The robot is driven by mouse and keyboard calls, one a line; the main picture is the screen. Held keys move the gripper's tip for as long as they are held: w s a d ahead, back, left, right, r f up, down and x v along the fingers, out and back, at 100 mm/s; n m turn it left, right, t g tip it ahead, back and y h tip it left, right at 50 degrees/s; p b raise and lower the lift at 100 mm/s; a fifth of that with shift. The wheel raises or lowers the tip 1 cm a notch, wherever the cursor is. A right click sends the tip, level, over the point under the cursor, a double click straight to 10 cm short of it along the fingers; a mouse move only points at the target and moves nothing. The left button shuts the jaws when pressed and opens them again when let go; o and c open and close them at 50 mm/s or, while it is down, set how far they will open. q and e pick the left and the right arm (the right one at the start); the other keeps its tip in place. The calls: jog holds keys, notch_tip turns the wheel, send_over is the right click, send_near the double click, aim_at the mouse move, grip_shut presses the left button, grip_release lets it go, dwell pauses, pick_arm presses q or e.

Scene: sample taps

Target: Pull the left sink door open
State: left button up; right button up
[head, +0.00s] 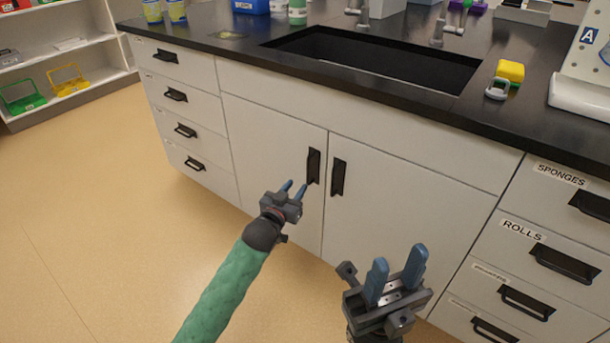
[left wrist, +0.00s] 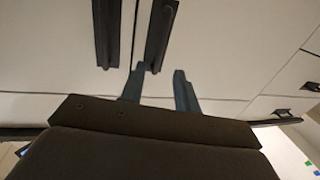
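The left sink door (head: 270,140) is a white panel that looks shut, with a black upright handle (head: 313,166) near its right edge. In the left wrist view, which looks upside down, this handle (left wrist: 160,32) is the right one of two. My left gripper (head: 294,189) is open, its blue fingers pointing at the handle from its lower left in the head view. In the left wrist view the fingers (left wrist: 160,88) are apart and the handle's end shows near the gap between them; I cannot tell whether they touch. My right gripper (head: 396,273) is open and empty.
The right sink door (head: 410,205) has its own black handle (head: 338,177) close beside the left one. Drawers with black handles flank the doors. The floor at left is clear.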

aim_at(308, 171)
pick_arm(q)
jog(key=shift+b+x, duration=0.65)
jog(key=shift+x, duration=3)
grip_shut()
